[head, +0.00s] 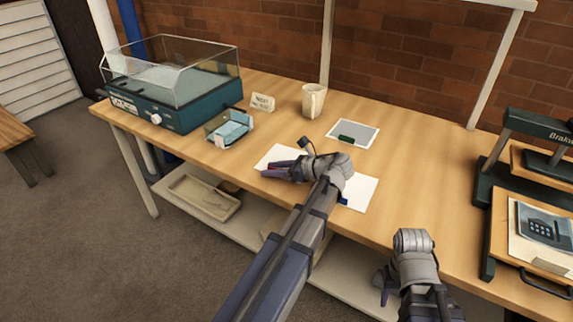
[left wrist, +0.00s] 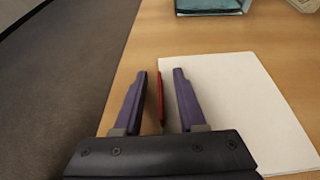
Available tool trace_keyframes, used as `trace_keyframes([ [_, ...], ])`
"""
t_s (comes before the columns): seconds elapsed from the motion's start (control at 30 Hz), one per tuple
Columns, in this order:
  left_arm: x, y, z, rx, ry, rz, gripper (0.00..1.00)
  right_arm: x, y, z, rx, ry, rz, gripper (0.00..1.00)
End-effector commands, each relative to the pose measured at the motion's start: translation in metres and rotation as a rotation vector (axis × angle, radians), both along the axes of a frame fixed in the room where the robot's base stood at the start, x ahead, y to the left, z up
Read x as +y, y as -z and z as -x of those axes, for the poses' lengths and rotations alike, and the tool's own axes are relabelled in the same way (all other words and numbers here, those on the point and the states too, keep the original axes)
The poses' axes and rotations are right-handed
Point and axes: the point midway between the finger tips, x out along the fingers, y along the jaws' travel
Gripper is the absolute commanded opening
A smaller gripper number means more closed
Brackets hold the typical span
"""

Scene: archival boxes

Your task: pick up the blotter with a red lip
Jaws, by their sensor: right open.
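The blotter with a red lip shows in the left wrist view as a narrow red strip (left wrist: 160,98) between the fingers of my left gripper (left wrist: 162,95). It lies at the left edge of a white sheet (left wrist: 225,100). The fingers stand apart with a gap on each side of the red strip, so the gripper is open around it. In the head view my left gripper (head: 283,170) is low over the white sheet (head: 360,191) near the table's front edge, and the blotter is hidden there. My right gripper (head: 383,285) is open and empty at the front.
A small dark green item (head: 347,139) lies on a grey card (head: 363,131). A blue item (head: 343,201) peeks out beside my left arm. A mug (head: 313,101), a small sign (head: 262,102), a teal tray (head: 222,143), a clear-lidded machine (head: 150,112) and a press (head: 494,190) stand around.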

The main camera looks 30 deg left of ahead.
Motion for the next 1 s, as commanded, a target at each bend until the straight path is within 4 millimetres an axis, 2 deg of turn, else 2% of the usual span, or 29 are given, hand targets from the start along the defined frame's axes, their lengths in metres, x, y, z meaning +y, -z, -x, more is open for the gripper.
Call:
trace_keyframes([
  [0.03,-0.0001,-0.0002,0.0000,0.000,0.000,0.000,0.35,0.0000,-0.0002,0.0000,0.000,0.000,0.000,0.50],
  [0.37,-0.0005,-0.0001,0.0000,0.000,0.000,0.000,0.00,0.0000,-0.0002,0.0000,0.000,0.000,0.000,0.50],
  [1.0,-0.0005,-0.0001,-0.0001,0.000,0.000,0.000,0.00,0.0000,-0.0001,0.0000,0.000,0.000,0.000,0.50],
])
